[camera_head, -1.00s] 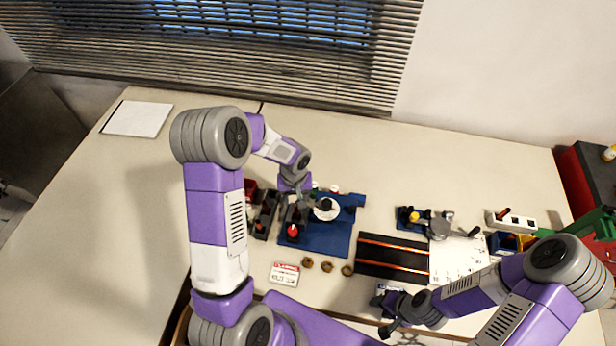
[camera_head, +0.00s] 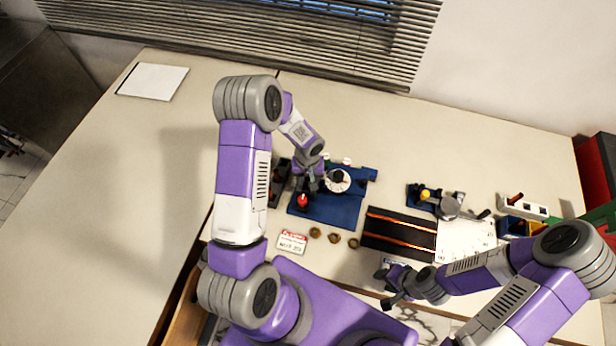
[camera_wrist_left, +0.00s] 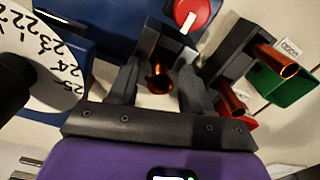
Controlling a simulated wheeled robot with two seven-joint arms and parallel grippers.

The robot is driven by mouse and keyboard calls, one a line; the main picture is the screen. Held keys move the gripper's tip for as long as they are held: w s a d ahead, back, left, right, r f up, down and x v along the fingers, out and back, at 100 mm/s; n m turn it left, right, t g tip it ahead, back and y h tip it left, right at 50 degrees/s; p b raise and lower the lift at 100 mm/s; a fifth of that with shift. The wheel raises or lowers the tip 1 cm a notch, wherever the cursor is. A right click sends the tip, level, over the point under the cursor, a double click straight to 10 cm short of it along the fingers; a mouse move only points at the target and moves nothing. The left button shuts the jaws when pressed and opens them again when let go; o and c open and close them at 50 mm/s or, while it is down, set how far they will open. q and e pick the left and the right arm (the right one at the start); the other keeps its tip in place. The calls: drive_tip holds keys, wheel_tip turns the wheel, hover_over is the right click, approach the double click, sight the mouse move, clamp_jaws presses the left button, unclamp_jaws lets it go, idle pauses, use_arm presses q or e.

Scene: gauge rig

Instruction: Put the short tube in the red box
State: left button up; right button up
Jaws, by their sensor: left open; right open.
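In the left wrist view, a copper-coloured tube piece (camera_wrist_left: 158,78) shows between the fingers of my left gripper (camera_wrist_left: 160,92), close to a dark block; I see no firm grip on it. Two more copper tubes (camera_wrist_left: 276,62) stick out of a black rack (camera_wrist_left: 225,48) on the right. I cannot tell which tube is the short one. A red sliver (camera_wrist_left: 250,123) beside the rack may be the red box, mostly hidden. In the head view, my left gripper (camera_head: 309,188) is open above the blue board's left part. My right gripper (camera_head: 390,288) is open and empty near the front edge.
The blue board (camera_head: 335,213) carries a white dial (camera_head: 337,180) and a red knob (camera_head: 302,201). A green box (camera_wrist_left: 283,86) is beside the rack. Several brown rings, a black mat (camera_head: 400,233) and a white card (camera_head: 292,242) lie nearby.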

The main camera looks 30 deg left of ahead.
use_arm(q)
clamp_jaws()
drive_tip(key=shift+s+b, duration=0.2)
drive_tip(key=shift+b, duration=0.1)
use_arm(e)
drive_tip(key=shift+f, duration=0.25)
use_arm(q)
drive_tip(key=shift+o, duration=0.8)
unclamp_jaws()
wheel_tip(320, 180, up, 8)
drive_tip(key=shift+f, duration=0.15)
use_arm(e)
drive_tip(key=shift+r, duration=0.25)
